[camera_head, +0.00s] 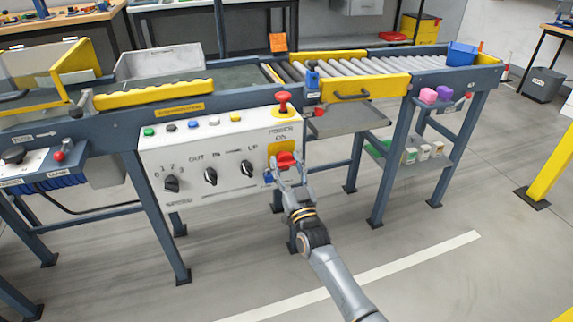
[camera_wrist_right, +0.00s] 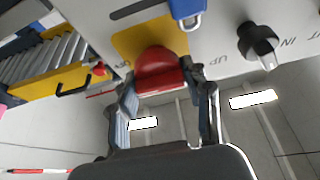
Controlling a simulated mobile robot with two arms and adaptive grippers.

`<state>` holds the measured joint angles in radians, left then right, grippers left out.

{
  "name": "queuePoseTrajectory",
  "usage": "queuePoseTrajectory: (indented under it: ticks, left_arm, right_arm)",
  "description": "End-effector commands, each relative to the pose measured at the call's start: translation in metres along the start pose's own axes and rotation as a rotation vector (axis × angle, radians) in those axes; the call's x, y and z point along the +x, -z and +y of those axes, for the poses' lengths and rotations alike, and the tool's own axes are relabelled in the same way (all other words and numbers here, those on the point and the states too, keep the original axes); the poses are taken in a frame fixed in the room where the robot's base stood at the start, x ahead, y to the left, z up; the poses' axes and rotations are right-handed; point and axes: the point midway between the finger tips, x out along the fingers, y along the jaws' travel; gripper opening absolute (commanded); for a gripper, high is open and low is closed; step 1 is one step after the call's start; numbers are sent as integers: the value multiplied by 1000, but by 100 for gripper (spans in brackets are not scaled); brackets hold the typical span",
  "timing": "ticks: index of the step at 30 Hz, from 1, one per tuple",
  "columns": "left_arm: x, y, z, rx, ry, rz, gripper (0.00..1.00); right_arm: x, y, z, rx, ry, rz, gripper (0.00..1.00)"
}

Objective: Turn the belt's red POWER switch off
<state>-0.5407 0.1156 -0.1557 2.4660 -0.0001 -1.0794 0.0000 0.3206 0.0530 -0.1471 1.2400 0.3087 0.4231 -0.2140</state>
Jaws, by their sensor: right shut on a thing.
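The red POWER switch (camera_head: 286,158) sits on a yellow plate (camera_head: 273,148) at the right end of the white control panel (camera_head: 225,165), under the words POWER and ON. My right gripper (camera_head: 287,170) is at the switch, reaching up from below. In the right wrist view the red switch (camera_wrist_right: 158,70) lies between the two fingers of the gripper (camera_wrist_right: 160,82), which is shut on it. The fingers hide the switch's sides, so its exact angle is hard to tell. My left gripper is not in view.
A blue padlock (camera_wrist_right: 187,10) hangs beside the switch. Black knobs (camera_head: 210,176) are to the left on the panel. A red mushroom button (camera_head: 284,98) stands above it. The roller conveyor (camera_head: 340,70) runs behind. The floor at the front right is clear.

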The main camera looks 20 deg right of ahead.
Motion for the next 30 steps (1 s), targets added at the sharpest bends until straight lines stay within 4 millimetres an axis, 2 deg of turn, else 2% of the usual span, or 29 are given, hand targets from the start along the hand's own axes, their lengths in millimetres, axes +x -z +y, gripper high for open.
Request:
queuePoseTrajectory:
  ticks: [1, 4, 13, 17, 20, 30]
  left_arm:
    - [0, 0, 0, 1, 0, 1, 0]
    - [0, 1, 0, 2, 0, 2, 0]
    - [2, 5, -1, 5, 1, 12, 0]
    - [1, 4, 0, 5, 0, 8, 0]
    - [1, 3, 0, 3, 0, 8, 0]
    - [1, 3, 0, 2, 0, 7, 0]
  right_arm:
    - [-1, -1, 0, 4, 0, -3, 50]
    - [-1, -1, 0, 3, 0, -3, 71]
    - [0, 0, 0, 1, 0, -1, 72]
    - [-8, -1, 0, 1, 0, -3, 72]
    - [-23, -2, 0, 1, 0, -4, 72]
    - [-93, -2, 0, 0, 0, -5, 72]
